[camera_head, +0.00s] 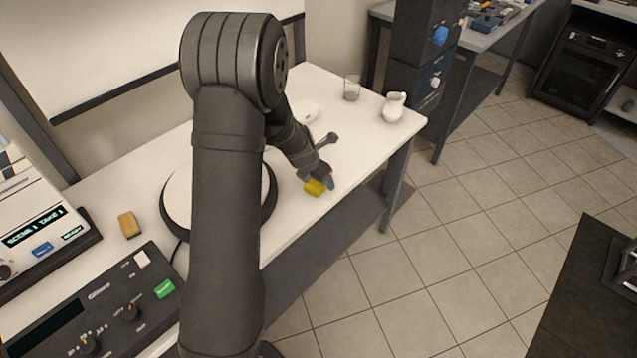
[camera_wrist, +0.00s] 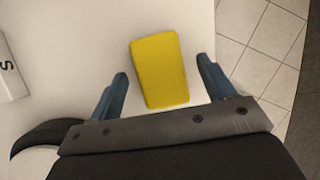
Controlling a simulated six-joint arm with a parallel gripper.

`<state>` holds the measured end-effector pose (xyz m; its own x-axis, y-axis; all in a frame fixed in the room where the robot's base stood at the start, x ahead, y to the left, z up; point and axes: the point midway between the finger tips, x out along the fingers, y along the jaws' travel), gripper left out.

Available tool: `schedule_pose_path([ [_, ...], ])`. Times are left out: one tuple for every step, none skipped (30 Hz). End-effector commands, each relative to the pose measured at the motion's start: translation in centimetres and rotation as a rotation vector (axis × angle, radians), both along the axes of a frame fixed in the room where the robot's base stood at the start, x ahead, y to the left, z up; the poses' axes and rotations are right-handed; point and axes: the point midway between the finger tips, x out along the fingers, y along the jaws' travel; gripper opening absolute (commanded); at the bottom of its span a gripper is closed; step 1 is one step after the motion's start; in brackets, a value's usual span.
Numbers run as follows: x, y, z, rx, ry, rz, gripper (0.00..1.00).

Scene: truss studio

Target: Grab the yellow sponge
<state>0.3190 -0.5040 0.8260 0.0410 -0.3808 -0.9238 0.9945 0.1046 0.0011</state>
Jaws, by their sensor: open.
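The yellow sponge (camera_wrist: 160,70) lies on the white table (camera_wrist: 75,45) near its edge. In the wrist view it sits between and just ahead of the two blue fingers of my gripper (camera_wrist: 165,85), with a gap on each side. In the head view the sponge (camera_head: 315,187) shows beside my gripper (camera_head: 322,182), partly covered by it. My gripper is open and empty. I cannot tell how high the fingers are above the table.
A white pitcher (camera_head: 393,107) and a clear glass (camera_head: 352,88) stand at the table's far end. An orange-brown block (camera_head: 129,225) lies at the left, near a dark control panel (camera_head: 95,310). The table edge drops to a tiled floor (camera_head: 440,240) just right of the sponge.

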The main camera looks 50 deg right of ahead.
Motion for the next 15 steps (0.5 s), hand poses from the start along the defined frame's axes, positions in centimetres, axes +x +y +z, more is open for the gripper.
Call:
schedule_pose_path([
  [0.00,0.01,0.01,0.000,0.000,0.000,0.75],
  [0.00,0.02,0.01,0.000,0.000,0.000,0.73],
  [0.00,0.02,0.01,0.000,0.000,0.000,0.66],
  [0.00,0.02,0.01,0.000,0.000,0.000,0.60],
  [0.00,0.02,0.01,0.000,0.000,0.000,0.54],
  [0.00,0.03,0.02,0.000,0.000,0.000,0.46],
  [0.00,0.03,0.02,0.000,0.000,0.000,0.40],
  [0.00,0.03,0.02,0.000,0.000,0.000,0.34],
  [0.00,0.03,0.02,0.000,0.000,0.000,0.28],
  [0.00,0.03,0.02,0.000,0.000,0.000,0.28],
  [0.00,0.03,0.02,0.000,0.000,0.000,0.28],
  [0.00,0.03,0.03,0.001,0.000,0.000,0.28],
  [0.00,0.03,0.03,0.000,0.000,0.000,0.28],
  [0.00,0.03,0.03,0.000,0.000,0.000,0.28],
  [0.00,0.03,0.03,0.000,0.000,0.000,0.28],
])
